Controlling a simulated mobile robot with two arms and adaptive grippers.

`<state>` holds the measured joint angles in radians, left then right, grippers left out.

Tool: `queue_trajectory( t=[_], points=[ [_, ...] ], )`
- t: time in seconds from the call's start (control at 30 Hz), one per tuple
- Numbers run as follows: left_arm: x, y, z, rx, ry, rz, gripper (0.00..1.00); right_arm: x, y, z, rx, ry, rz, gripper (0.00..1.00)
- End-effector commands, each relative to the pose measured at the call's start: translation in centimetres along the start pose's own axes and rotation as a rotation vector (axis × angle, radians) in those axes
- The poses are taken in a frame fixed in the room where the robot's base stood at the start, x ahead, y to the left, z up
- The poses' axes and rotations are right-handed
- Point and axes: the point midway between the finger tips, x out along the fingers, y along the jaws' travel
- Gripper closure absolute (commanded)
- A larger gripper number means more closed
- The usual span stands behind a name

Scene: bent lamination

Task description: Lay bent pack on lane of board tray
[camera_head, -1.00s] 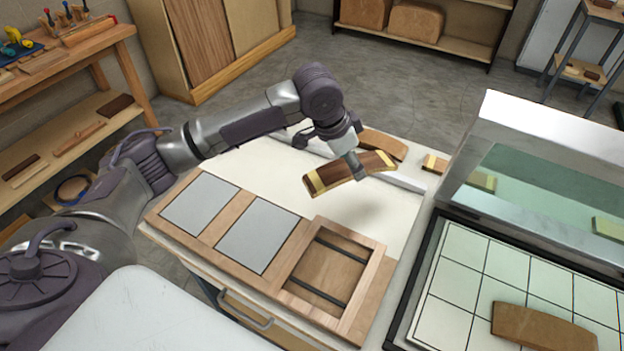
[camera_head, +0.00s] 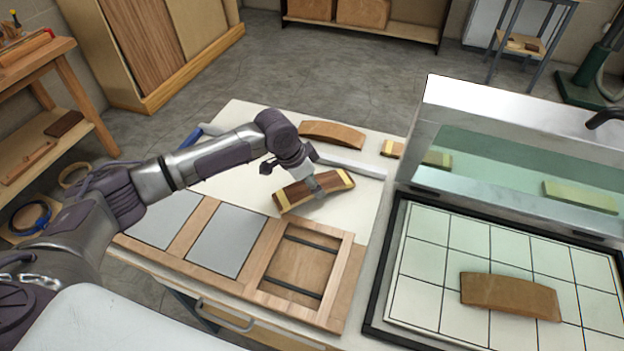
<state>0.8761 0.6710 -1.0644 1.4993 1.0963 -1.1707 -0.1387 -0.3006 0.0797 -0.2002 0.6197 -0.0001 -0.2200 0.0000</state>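The bent pack (camera_head: 294,194) is a curved dark brown piece with pale yellow ends. My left gripper (camera_head: 317,186) is shut on it near its right half. The pack is over the white tabletop, just behind the board tray; I cannot tell whether it touches the surface. The board tray (camera_head: 258,262) is a wooden frame with two grey panels at left and middle. At its right is an open wooden recess (camera_head: 301,268) crossed by two dark strips, and it is empty. My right gripper is not in view.
A curved wooden piece (camera_head: 333,133) and a small block (camera_head: 391,148) lie at the back of the table, behind a pale bar (camera_head: 350,166). At right, a metal-framed press (camera_head: 500,125) stands behind a white gridded bed (camera_head: 425,285) holding another curved brown piece (camera_head: 510,296).

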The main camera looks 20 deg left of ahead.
Motion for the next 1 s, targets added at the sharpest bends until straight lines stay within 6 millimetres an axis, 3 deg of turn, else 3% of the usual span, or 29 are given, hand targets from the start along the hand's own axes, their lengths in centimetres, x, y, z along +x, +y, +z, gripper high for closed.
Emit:
queue_trajectory(
  t=[0.3,0.33,0.47,0.83,1.0],
  points=[
    [0.2,0.0,0.1,-0.001,0.000,0.000,0.80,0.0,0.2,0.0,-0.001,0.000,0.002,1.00],
    [0.2,0.0,0.1,-0.001,0.000,0.000,0.39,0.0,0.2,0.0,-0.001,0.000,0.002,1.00],
    [0.2,0.0,0.1,0.000,0.000,0.000,0.17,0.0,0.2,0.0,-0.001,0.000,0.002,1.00],
    [-0.1,-0.1,-0.1,0.001,0.001,-0.001,0.17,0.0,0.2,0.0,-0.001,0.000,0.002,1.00],
    [-2.3,-0.2,-0.1,0.000,0.004,-0.003,0.17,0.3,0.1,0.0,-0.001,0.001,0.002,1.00]
  ],
)
